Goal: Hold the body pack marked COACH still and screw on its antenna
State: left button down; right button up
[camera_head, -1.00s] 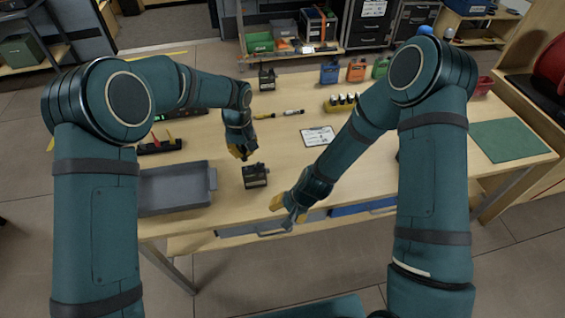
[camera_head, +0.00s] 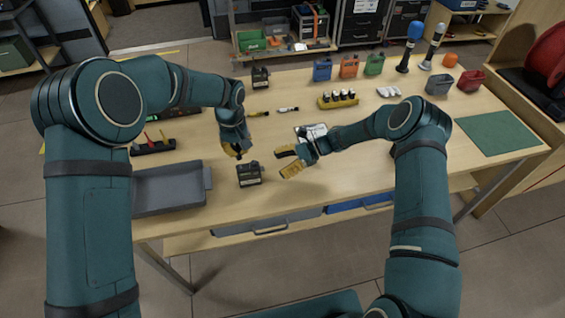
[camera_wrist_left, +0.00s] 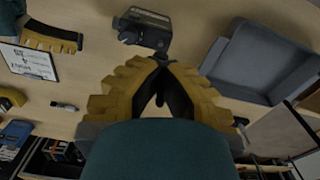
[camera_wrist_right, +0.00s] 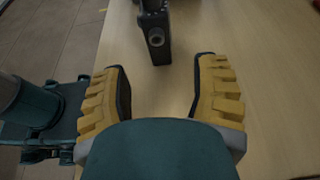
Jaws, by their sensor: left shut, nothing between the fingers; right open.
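A small black body pack (camera_head: 249,175) with a pale label stands near the table's front edge; I cannot read the label. It shows in the left wrist view (camera_wrist_left: 148,28) and, with a round fitting, in the right wrist view (camera_wrist_right: 155,38). My left gripper (camera_head: 238,153) is shut and empty just behind the pack; its fingertips meet in the left wrist view (camera_wrist_left: 160,68). My right gripper (camera_head: 283,162) is open and empty to the pack's right, fingers pointing toward it, apart from it. I cannot make out a separate antenna.
A second black pack (camera_head: 260,77) stands at the table's back. A grey tray (camera_head: 165,205) lies at left. The table's front edge is close to the pack.

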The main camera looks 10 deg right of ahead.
aim_at(254, 175)
jog(key=shift+x, duration=4.9)
jog(key=shift+a+r, duration=0.1)
jog(key=shift+c, duration=0.4)
grip_shut()
